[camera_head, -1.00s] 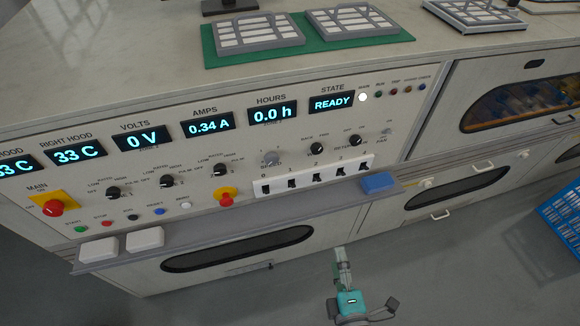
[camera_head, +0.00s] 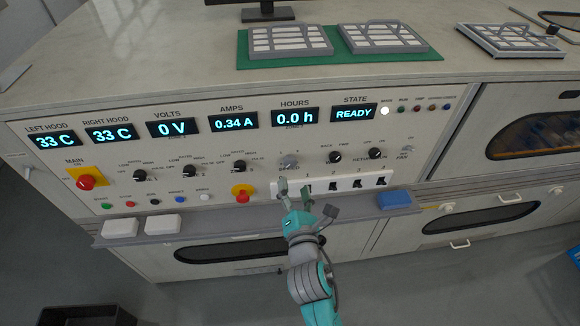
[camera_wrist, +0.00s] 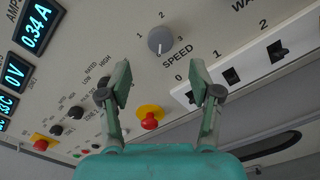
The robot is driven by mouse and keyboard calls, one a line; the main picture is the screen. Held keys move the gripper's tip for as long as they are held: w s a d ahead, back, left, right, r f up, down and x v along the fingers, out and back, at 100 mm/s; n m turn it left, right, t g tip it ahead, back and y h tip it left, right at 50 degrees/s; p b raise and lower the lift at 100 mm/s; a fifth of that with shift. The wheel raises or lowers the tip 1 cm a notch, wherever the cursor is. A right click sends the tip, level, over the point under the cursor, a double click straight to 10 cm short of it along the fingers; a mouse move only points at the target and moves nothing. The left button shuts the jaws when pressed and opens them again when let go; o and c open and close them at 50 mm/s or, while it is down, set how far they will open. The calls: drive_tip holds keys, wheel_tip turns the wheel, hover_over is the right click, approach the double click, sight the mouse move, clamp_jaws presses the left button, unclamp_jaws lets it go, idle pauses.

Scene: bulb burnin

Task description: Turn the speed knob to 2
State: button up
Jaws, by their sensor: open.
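The grey speed knob (camera_head: 288,161) is on the control panel, above the word SPEED and the white switch strip. In the wrist view the knob (camera_wrist: 161,40) shows numerals 1, 2 and 3 around it, with 2 above it in the picture. A small light mark shows on its lower part; its exact pointing is hard to tell. My gripper (camera_head: 294,190) is in front of the strip, just below the knob in the head view. In the wrist view its fingers (camera_wrist: 159,70) are apart and empty, with the knob beyond and between them, not touched.
The white switch strip (camera_head: 345,183) is close beside my right finger. A red knob on a yellow plate (camera_head: 242,195) is to the left. Other dark knobs (camera_head: 335,157) are nearby. A ledge (camera_head: 220,221) runs below, with white boxes and a blue block (camera_head: 394,199).

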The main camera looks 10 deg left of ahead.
sight(290, 164)
drive_tip(key=x, duration=0.8)
drive_tip(key=shift+f, duration=0.1)
drive_tip(key=shift+c, duration=0.2)
drive_tip(key=c, duration=1.1)
